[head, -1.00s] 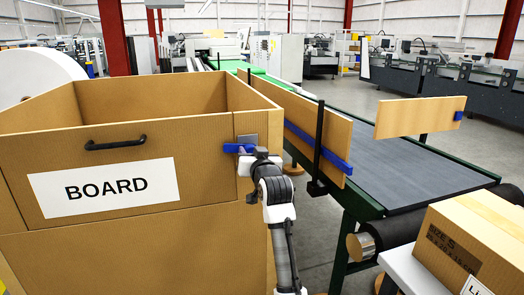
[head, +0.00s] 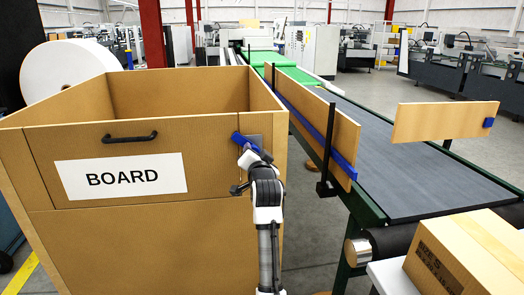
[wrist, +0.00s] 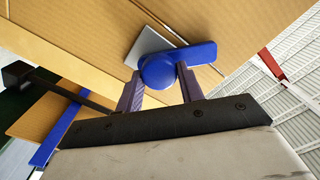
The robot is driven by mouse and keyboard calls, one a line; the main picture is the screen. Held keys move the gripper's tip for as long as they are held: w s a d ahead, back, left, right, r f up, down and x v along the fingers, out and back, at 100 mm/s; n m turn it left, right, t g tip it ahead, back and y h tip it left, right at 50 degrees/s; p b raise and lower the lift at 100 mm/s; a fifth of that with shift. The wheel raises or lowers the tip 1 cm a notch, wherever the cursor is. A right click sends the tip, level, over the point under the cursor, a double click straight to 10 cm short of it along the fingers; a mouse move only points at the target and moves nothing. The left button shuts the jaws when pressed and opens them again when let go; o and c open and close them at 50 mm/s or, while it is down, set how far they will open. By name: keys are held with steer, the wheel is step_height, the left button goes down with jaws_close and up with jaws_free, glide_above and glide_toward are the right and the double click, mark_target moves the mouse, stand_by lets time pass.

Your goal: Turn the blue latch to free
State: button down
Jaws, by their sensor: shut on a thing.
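The blue latch (head: 242,139) sits on a grey plate (head: 255,143) at the upper right corner of the cardboard-coloured BOARD bin's front. Its bar is tilted, with the left end higher than the right. In the wrist view, the blue latch (wrist: 195,54) shows a round knob with a bar running off to the right. My gripper (head: 250,158) is at the latch, and its two purple fingers (wrist: 160,88) are shut on either side of the knob. In the head view, my gripper hides the lower right part of the latch.
The BOARD bin (head: 120,240) has a black handle (head: 130,138) on its front panel and an open top. Right of it stand a conveyor (head: 420,175) with upright boards and a black post (head: 327,150). A cardboard box (head: 470,250) is at the lower right.

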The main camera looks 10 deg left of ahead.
steer(key=shift+d+f+m+p, duration=0.1)
steer(key=shift+m+p, duration=0.65)
steer(key=shift+m, duration=1.7)
steer(key=shift+f+m+p, duration=0.1)
steer(key=shift+m+p, duration=0.65)
steer(key=shift+m, duration=1.7)
steer(key=c, duration=0.9)
jaws_free()
steer(key=b+v, duration=0.4)
steer(key=v, duration=0.9)
steer(key=shift+s+d+r, duration=0.1)
steer(key=shift+s+d, duration=0.05)
steer(key=shift+s, duration=0.2)
